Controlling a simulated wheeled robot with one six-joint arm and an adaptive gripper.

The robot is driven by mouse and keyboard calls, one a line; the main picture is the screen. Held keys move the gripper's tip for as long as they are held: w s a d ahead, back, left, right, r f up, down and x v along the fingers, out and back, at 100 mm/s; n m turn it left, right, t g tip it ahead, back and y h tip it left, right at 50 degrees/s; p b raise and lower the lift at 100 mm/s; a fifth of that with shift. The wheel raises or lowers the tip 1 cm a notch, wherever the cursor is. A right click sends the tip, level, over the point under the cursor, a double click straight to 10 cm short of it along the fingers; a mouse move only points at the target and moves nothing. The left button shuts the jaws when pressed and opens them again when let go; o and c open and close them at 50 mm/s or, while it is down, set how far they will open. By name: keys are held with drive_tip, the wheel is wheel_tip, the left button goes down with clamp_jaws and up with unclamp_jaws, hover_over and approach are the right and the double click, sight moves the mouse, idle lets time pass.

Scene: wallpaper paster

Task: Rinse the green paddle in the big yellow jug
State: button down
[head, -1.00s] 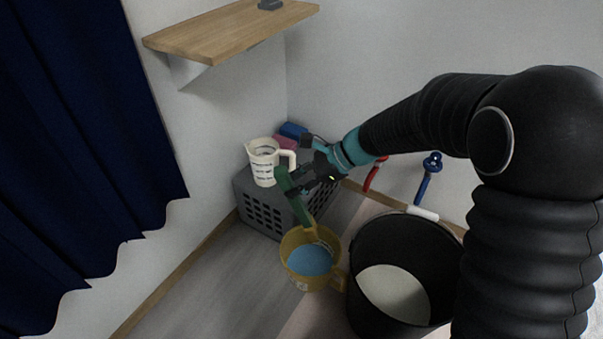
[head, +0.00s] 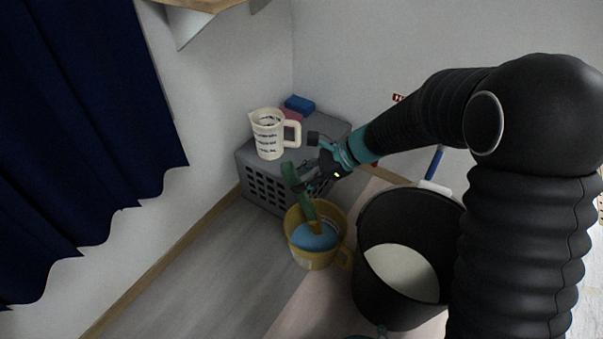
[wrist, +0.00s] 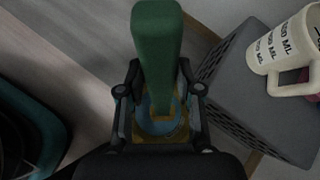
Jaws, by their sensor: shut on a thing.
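My gripper (head: 312,174) is shut on the green paddle (head: 292,177). The paddle points down, with its lower end inside the big yellow jug (head: 342,218). How deep the paddle's tip sits in the liquid is hard to tell. In the wrist view the green paddle (wrist: 157,45) runs between the fingers (wrist: 158,95), with the yellow jug and blue liquid behind it, partly hidden.
A black bucket (head: 365,235) with pale contents stands right of the jug. Behind is a grey crate (head: 246,165) carrying a white measuring jug (head: 268,140), a blue block (head: 300,104) and a pink thing. A dark blue curtain (head: 80,140) hangs left. Floor is clear at front left.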

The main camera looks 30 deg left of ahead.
sight(302, 202)
drive_tip(key=shift+f, duration=3.3)
drive_tip(key=shift+f, duration=1.5)
drive_tip(key=shift+a, duration=0.1)
drive_tip(key=a, duration=0.3)
drive_tip(key=shift+r, duration=0.1)
drive_tip(key=shift+d, duration=0.15)
drive_tip(key=shift+d, duration=2.9)
